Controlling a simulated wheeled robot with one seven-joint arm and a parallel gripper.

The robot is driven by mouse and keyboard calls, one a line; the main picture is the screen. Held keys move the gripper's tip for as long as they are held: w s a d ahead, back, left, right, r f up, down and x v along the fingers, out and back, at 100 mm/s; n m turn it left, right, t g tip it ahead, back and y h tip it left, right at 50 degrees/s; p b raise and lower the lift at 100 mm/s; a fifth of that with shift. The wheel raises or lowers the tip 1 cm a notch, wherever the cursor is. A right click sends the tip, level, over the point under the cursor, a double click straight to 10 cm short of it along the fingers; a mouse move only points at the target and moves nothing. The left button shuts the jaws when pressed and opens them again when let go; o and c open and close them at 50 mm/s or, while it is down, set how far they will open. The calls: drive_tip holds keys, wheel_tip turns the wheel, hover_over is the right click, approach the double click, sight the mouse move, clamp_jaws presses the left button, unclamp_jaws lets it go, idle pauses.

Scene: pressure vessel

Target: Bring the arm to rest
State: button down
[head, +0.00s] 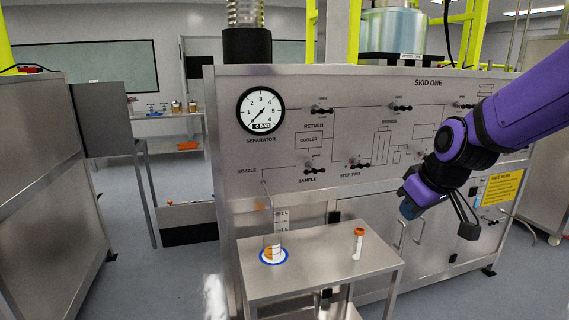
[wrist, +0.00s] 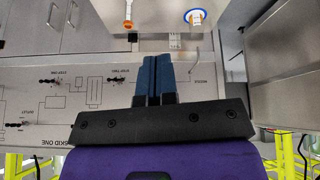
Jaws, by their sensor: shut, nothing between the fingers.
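My purple arm comes in from the right in the head view. My gripper (head: 408,209) hangs in front of the skid panel, to the right of the small steel table and above its height. In the wrist view my gripper (wrist: 153,60) shows two blue fingers closed together with nothing between them. It touches nothing that I can see.
The small table (head: 320,262) bears an orange-capped vial (head: 358,243) and a jar (head: 272,248) on a blue-ringed spot under the nozzle. The skid panel (head: 300,190) has a gauge (head: 261,110) and several valves. Floor at left is clear.

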drive_tip(key=s+d+r+m, duration=0.1)
drive_tip(key=s+r, duration=0.2)
drive_tip(key=s, duration=0.4)
drive_tip(key=s+d+r+m+h, duration=0.1)
drive_tip(key=s+d+r+m, duration=0.1)
drive_tip(key=s, duration=0.4)
drive_tip(key=s+d+r+m, duration=0.2)
drive_tip(key=s+r, duration=0.1)
drive_tip(key=s, duration=0.4)
drive_tip(key=shift+s+r+h, duration=0.3)
drive_tip(key=shift+s+r, duration=0.05)
drive_tip(key=shift+r, duration=0.05)
